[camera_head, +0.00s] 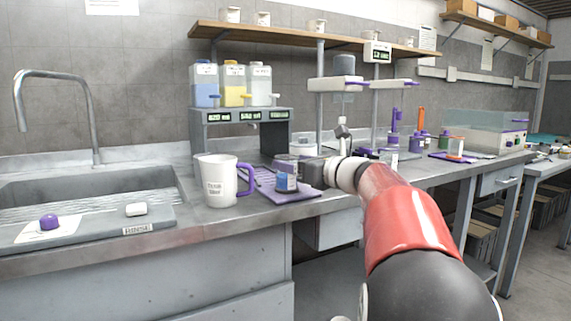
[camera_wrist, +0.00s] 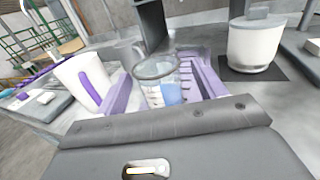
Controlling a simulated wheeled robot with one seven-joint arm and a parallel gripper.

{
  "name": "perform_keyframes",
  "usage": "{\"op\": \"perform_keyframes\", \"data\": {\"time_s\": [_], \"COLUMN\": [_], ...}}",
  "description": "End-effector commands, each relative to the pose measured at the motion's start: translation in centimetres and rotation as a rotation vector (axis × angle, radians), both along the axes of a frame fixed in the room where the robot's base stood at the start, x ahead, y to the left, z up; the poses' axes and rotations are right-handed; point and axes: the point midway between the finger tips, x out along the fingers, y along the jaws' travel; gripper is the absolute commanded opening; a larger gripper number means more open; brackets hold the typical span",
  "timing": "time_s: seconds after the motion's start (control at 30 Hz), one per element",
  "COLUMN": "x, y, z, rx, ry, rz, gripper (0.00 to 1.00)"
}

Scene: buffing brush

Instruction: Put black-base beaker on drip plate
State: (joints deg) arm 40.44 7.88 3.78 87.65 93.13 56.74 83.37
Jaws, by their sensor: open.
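A clear beaker (camera_wrist: 158,88) with a blue patch low on its side stands just ahead of my gripper in the wrist view. In the head view a small blue, white-labelled vessel (camera_head: 286,182) is beside my gripper (camera_head: 312,173), with clear glass showing just behind it; I cannot tell whether they are one piece. A black base is not clearly visible.
A white jug (camera_head: 216,182) with a purple handle stands close left; it shows in the wrist view too (camera_wrist: 80,82). The dispenser (camera_head: 212,122) with several bottles stands behind. A white device (camera_wrist: 256,45) sits right in the wrist view. The sink (camera_head: 85,190) is far left.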

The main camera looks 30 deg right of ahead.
Motion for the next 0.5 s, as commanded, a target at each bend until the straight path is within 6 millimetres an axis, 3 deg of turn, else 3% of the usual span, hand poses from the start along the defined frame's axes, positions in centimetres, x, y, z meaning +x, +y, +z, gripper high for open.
{"op": "perform_keyframes", "data": {"time_s": [0.2, 0.5], "x": [-4.6, -7.6], "y": [-1.7, -2.7], "z": [-0.1, 0.0], "rx": [-0.001, 0.000], "ry": [-0.001, 0.000], "rz": [-0.003, 0.000], "gripper": [0.70, 0.70]}}
